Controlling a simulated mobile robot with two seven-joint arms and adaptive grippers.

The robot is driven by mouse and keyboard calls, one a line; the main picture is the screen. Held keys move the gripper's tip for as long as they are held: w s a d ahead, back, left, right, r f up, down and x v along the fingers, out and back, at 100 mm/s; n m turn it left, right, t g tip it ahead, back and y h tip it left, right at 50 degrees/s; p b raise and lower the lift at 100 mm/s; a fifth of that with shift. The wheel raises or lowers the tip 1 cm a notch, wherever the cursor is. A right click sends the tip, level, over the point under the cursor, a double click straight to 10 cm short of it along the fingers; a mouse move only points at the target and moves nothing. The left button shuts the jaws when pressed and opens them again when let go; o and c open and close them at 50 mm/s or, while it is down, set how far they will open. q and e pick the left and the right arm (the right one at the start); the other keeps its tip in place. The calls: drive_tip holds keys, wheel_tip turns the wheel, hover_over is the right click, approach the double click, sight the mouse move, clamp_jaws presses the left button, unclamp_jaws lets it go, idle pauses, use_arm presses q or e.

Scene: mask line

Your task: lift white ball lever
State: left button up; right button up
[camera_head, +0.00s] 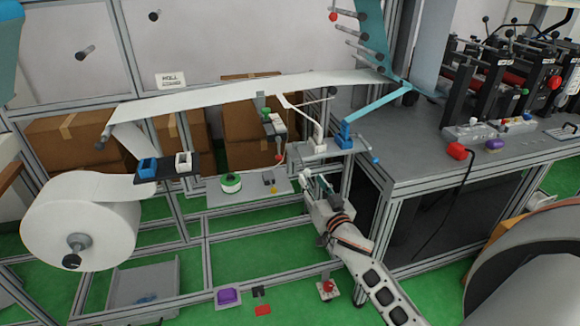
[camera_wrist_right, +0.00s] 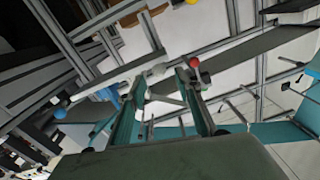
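The white ball of the lever (camera_wrist_right: 158,69) shows in the wrist view, just beyond and between my fingertips, with no visible finger contact. My right gripper (camera_wrist_right: 163,80) is open, its two teal fingers apart on either side of the ball's line. In the head view, my right gripper (camera_head: 312,180) reaches up from below, in front of the small grey platform beside the table. In that view I cannot clearly separate the white ball from the fingertips. My left gripper is in neither view.
A red ball lever (camera_wrist_right: 194,62) is close to the right finger. A blue ball lever (camera_head: 375,160) stands right of the gripper. A white web (camera_head: 240,93) spans above, from a large roll (camera_head: 80,222). The grey table (camera_head: 440,165) is at right.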

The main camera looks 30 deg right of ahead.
sight(306, 171)
drive_tip(key=x, duration=0.7)
drive_tip(key=shift+w, duration=0.15)
drive_tip(key=shift+c, duration=0.4)
clamp_jaws()
